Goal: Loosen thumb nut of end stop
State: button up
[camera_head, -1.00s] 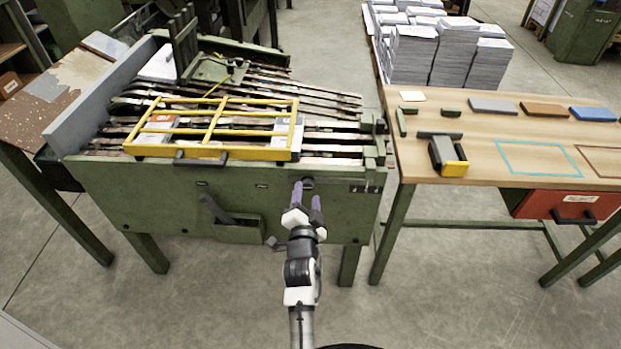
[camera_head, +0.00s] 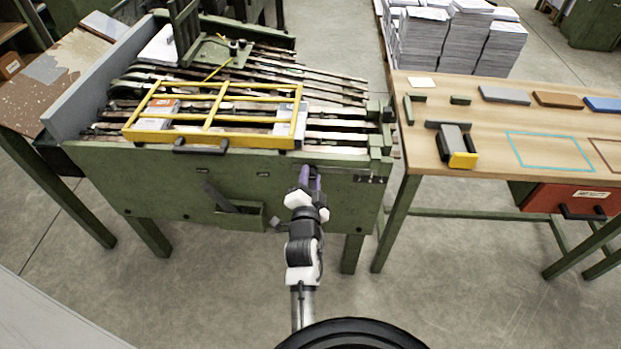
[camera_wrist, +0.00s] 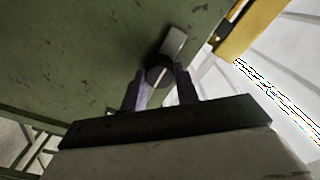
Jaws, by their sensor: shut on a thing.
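The green gathering machine (camera_head: 130,180) fills the left of the head view, with a yellow guard frame (camera_head: 225,137) on top. My gripper (camera_head: 310,176) is at its green front panel, just below the top edge and right of the frame. In the wrist view, a dark round knob (camera_wrist: 158,70), seemingly the thumb nut, sits between the two purple fingers of my gripper (camera_wrist: 160,88), which is shut on it. A small light grey plate (camera_wrist: 174,42) shows right behind the knob. The fingers hide the knob in the head view.
A green bracket (camera_head: 378,150) stands at the machine's right corner. The wooden table (camera_head: 480,120) to the right holds several small items and a yellow-tipped tool (camera_head: 457,146). A red drawer (camera_head: 560,198) hangs below. The floor in front is clear.

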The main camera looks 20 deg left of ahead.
jog(key=shift+n, duration=0.4)
jog(key=shift+c, duration=0.2)
jog(key=n, duration=0.4)
jog(key=shift+b, duration=0.3)
jog(key=n, duration=0.4)
jog(key=shift+a+r+n, duration=0.1)
jog(key=shift+r+n, duration=0.05)
jog(key=shift+n, duration=0.15)
jog(key=n+p, duration=0.1)
jog(key=n, duration=0.3)
jog(key=n+p, duration=0.1)
jog(key=n, duration=0.3)
jog(key=shift+n, duration=0.4)
jog(key=o, duration=1)
jog(key=shift+c, duration=0.2)
jog(key=shift+s, duration=0.1)
